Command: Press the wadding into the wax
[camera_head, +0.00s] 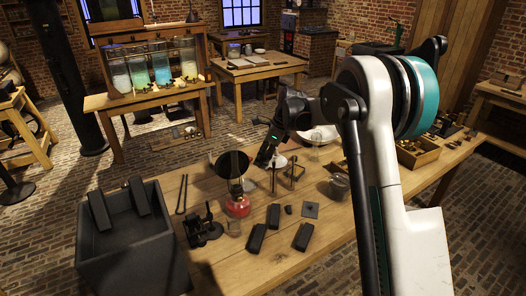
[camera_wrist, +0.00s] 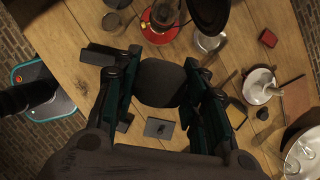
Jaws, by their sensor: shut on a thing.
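My gripper (camera_wrist: 160,85) is shut on a dark, rounded piece (camera_wrist: 160,80), which may be the wadding; its fingers sit on either side of it above the table. In the head view my gripper (camera_head: 268,152) hangs over the middle of the wooden table, right of a black pan (camera_head: 229,164), and the held piece cannot be made out. A red burner (camera_head: 238,206) stands near the pan; it also shows in the wrist view (camera_wrist: 160,22). I cannot tell which vessel holds the wax. A white bowl (camera_wrist: 258,86) lies to the right in the wrist view.
A dark square tub (camera_head: 135,255) stands at the table's left. Several dark blocks (camera_head: 256,238) and a small grey plate (camera_head: 310,209) lie at the front. A glass cup (camera_head: 338,186) and a wooden tray (camera_head: 418,155) are to the right. Bare wood shows between them.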

